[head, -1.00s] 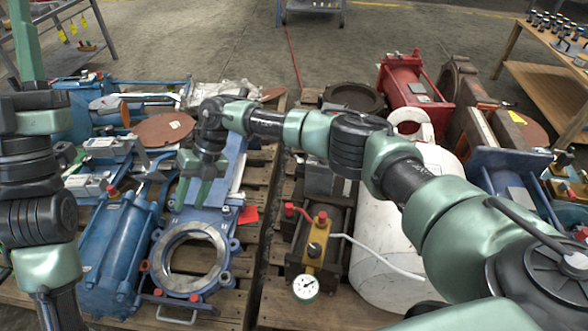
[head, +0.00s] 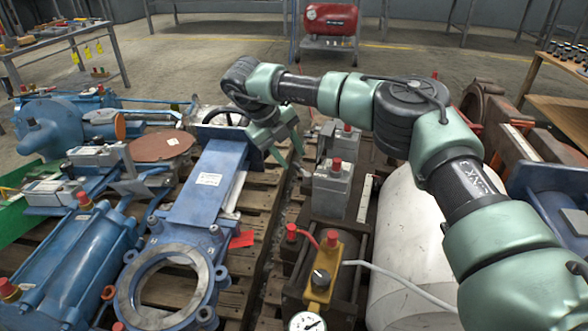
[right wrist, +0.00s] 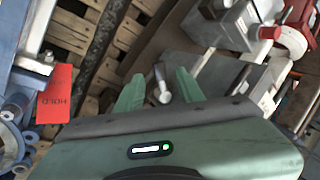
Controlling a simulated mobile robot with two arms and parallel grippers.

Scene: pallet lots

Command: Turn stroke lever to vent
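My right gripper (head: 288,150) is open, with its fingers apart, above the gap between the two pallets. It also shows in the right wrist view (right wrist: 152,88). A small pale handle with a rounded end (right wrist: 162,85) appears between or just beyond the fingers there; contact cannot be told. I cannot tell for sure whether it is the stroke lever. In the head view, a grey box with a red cap (head: 333,188) stands right of the gripper. My left gripper is out of view.
A blue gate valve (head: 205,185) with a red tag (head: 242,239) lies on the left pallet. A white cylinder (head: 410,240) lies on the right, partly behind my arm. Blue cylinders (head: 65,265) crowd the left. A red tank (head: 331,19) stands at the back.

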